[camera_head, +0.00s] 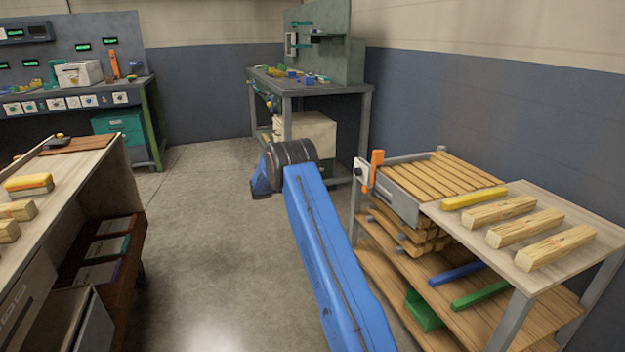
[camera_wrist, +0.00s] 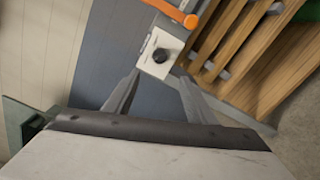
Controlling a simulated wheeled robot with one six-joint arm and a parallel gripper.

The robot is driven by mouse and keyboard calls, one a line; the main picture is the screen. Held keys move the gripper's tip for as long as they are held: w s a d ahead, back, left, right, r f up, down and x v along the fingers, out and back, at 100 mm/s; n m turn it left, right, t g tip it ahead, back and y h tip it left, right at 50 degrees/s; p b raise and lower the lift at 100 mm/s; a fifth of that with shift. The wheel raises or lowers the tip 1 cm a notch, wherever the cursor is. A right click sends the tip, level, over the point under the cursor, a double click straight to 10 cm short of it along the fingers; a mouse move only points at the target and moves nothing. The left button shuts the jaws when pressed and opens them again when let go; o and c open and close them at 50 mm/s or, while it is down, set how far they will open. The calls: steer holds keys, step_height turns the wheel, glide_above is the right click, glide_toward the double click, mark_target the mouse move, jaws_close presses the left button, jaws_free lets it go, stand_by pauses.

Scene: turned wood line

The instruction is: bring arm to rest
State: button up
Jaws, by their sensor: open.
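My blue arm (camera_head: 330,255) reaches up and forward from the bottom of the head view, over the floor between the left bench and the right cart. Its fingers are hidden in the head view. In the wrist view my gripper (camera_wrist: 155,90) has its two grey fingers spread apart. I see nothing held between them. Behind the fingers in the wrist view is a white plate with a black knob (camera_wrist: 162,55) and an orange handle (camera_wrist: 175,12), which belong to the cart.
The cart (camera_head: 600,215) at right carries wooden slats (camera_head: 440,175), a yellow bar (camera_head: 474,199) and several wood blanks (camera_head: 525,228). A bench (camera_head: 75,185) with blocks stands at left. Workbenches line the back. The floor (camera_head: 195,240) between is clear.

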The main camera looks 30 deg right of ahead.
steer(key=s+a+r+t+y, duration=0.1)
steer(key=s+a+r+y, duration=0.2)
steer(key=s+a+r, duration=0.45)
steer(key=s+a+r+m+t+y, duration=0.1)
steer(key=s+a+r+y, duration=0.25)
steer(key=s, duration=0.75)
steer(key=s+a+r+y, duration=0.2)
steer(key=s+a+r, duration=0.4)
steer(key=s, duration=0.3)
steer(key=s+a+f+t+y, duration=0.1)
steer(key=s+a+t+y, duration=0.1)
steer(key=s+a, duration=0.5)
steer(key=s+a+f+t+y, duration=0.2)
steer(key=s+a+y, duration=0.2)
steer(key=s+a, duration=0.4)
steer(key=s+a+f+t+y, duration=0.1)
steer(key=s+a, duration=0.6)
steer(key=s, duration=0.9)
steer(key=shift+s+a+f+t+y, duration=0.4)
steer(key=shift+t+y, duration=0.5)
steer(key=shift+y, duration=0.15)
